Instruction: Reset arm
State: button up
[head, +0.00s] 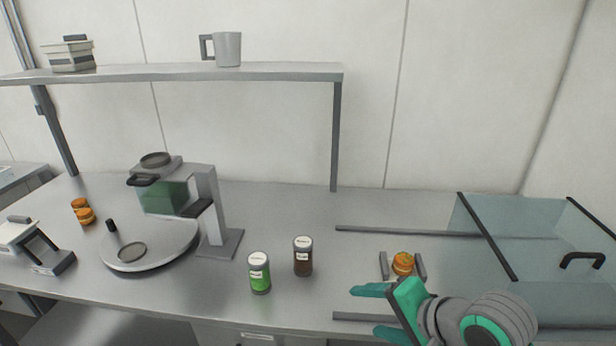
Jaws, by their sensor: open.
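My gripper (374,310) is at the lower right in the head view, above the front part of the counter (300,210). Its teal fingers point left and stand apart, with nothing seen between them. My arm comes in from the lower right edge. A small orange round item (402,263) sits between two short grey uprights (420,266) just beyond the gripper. The gripper appears apart from it.
A green-labelled jar (259,273) and a brown jar (303,256) stand left of the gripper. A grey machine (207,205) and a round plate (150,252) are farther left. A glass-sided case (545,250) stands right. A shelf (290,72) holds a mug (228,49).

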jog(key=w+a+r+t+y, duration=0.3)
jog(key=w+a+t, duration=0.45)
jog(key=a, duration=0.45)
jog(key=s+a+f+m+t+h, duration=0.1)
jog(key=s+f+m+h, duration=0.15)
jog(key=f, duration=0.35)
jog(key=s+a+f+m+t+h, duration=0.1)
jog(key=s+a+f+t+h, duration=0.15)
jog(key=f, duration=0.35)
jog(key=s+f+n+g+h, duration=0.1)
jog(key=s+f+n+h, duration=0.1)
jog(key=s+f, duration=0.5)
jog(key=s+f+n+g+h, duration=0.25)
jog(key=s+f, duration=0.25)
jog(key=s, duration=0.5)
jog(key=s+d+n+y, duration=0.1)
jog(key=s+d+n, duration=0.1)
jog(key=s+n, duration=0.6)
jog(key=s, duration=0.7)
jog(key=shift+s+f+n, duration=0.3)
jog(key=shift+s+n, duration=0.1)
